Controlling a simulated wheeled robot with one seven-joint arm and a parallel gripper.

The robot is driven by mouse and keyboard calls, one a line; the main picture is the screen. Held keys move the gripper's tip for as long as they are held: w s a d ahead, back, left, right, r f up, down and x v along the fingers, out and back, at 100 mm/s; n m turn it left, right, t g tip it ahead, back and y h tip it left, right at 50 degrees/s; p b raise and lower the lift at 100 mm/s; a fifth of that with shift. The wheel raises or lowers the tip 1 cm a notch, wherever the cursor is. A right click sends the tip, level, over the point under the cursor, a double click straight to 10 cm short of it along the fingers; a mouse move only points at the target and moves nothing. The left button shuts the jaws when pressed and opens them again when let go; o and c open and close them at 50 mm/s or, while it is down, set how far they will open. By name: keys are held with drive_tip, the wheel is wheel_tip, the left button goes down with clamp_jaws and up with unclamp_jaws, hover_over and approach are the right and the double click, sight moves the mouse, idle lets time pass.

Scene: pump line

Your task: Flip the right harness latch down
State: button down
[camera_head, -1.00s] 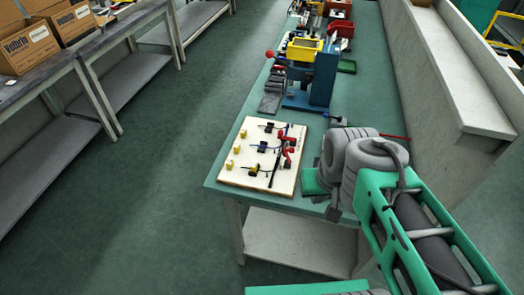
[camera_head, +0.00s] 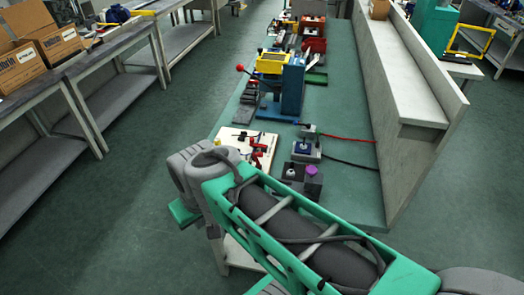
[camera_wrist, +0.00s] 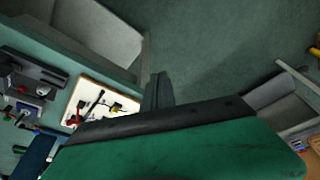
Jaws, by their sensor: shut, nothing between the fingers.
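The white harness board (camera_head: 238,132) lies on the near end of the green bench. In the wrist view the board (camera_wrist: 92,90) is left of centre, with black cables and small red parts (camera_wrist: 73,120), partly cut off by my gripper's body. My gripper (camera_wrist: 158,88) is shut and empty, its fingers apart from the board in that view.
A blue press (camera_head: 292,88) with a yellow bin stands beyond the board. Grey boxes (camera_head: 306,150), one with a purple knob (camera_head: 312,170), sit right of the board. A low wall (camera_head: 400,120) borders the bench on the right. The floor on the left is clear.

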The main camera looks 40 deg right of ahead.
drive_tip(key=w+d+r+m+p, duration=0.25)
drive_tip(key=w+d, duration=0.25)
drive_tip(key=d, duration=0.4)
drive_tip(key=d+r+m+t, duration=0.1)
drive_tip(key=d+m, duration=0.1)
drive_tip(key=d, duration=0.6)
drive_tip(key=s+d+r+m+t, duration=0.1)
drive_tip(key=d+m, duration=0.2)
drive_tip(key=d, duration=0.5)
drive_tip(key=s+d+r+m+t+p, duration=0.1)
drive_tip(key=d+m, duration=0.1)
drive_tip(key=d, duration=0.5)
drive_tip(key=shift+s+d+r, duration=0.25)
drive_tip(key=shift+d+r, duration=0.1)
drive_tip(key=shift+d, duration=0.05)
drive_tip(key=w+a+r+p+x, duration=0.1)
drive_tip(key=a+p+x, duration=0.1)
drive_tip(key=x, duration=1)
drive_tip(key=shift+w+f, duration=0.3)
drive_tip(key=shift+w, duration=0.15)
